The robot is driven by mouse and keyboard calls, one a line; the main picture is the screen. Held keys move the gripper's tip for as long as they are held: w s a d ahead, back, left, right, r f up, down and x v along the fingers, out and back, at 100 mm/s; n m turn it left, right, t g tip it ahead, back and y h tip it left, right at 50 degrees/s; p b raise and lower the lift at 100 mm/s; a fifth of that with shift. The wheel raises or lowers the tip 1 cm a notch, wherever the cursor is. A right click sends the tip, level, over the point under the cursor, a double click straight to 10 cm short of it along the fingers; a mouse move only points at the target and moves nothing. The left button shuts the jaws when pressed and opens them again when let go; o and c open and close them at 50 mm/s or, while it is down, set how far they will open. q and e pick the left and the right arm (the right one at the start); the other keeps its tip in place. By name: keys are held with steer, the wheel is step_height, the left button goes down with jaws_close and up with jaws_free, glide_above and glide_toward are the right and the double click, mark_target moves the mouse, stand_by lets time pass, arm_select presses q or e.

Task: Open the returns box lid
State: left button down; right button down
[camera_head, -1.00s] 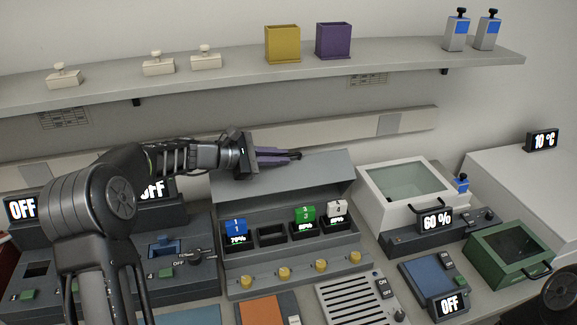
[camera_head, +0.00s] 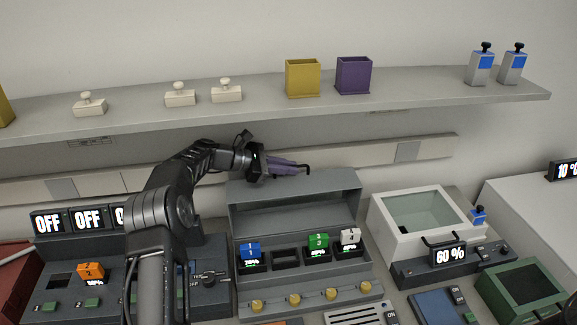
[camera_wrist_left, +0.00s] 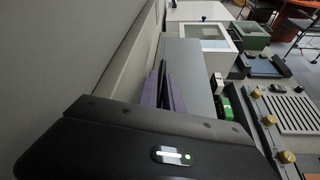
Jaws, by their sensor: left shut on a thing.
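The grey box (camera_head: 311,289) with a hinged lid (camera_head: 325,190) stands at the middle of the bench; I take it as the returns box. Its lid is raised, and the inside shows. My left gripper (camera_head: 286,169), with purple fingers, is at the lid's top edge. It is shut on what looks like the lid's dark handle (camera_head: 306,168), mostly hidden between the fingers. In the left wrist view the fingers (camera_wrist_left: 165,92) lie beside the grey lid panel (camera_wrist_left: 192,75). My right gripper is out of view.
Blue (camera_head: 250,250), green (camera_head: 318,241) and white (camera_head: 349,237) blocks sit in the grey box's slots. A shelf (camera_head: 270,113) overhangs behind. A white glass-topped box (camera_head: 378,212) and a green box (camera_head: 491,290) stand to the right.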

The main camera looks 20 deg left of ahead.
arm_select(q)
steer(key=shift+f, duration=0.2)
steer(key=c, duration=1.8)
jaws_free()
steer(key=shift+a, duration=0.1)
steer(key=shift+r, duration=0.1)
steer(key=shift+s, duration=0.1)
steer(key=b+v, duration=0.2)
steer(key=v, duration=0.4)
steer(key=shift+s+a, duration=0.2)
steer(key=shift+a, duration=0.05)
steer(key=shift+s+a+r+b, duration=0.3)
steer(key=shift+a, duration=0.05)
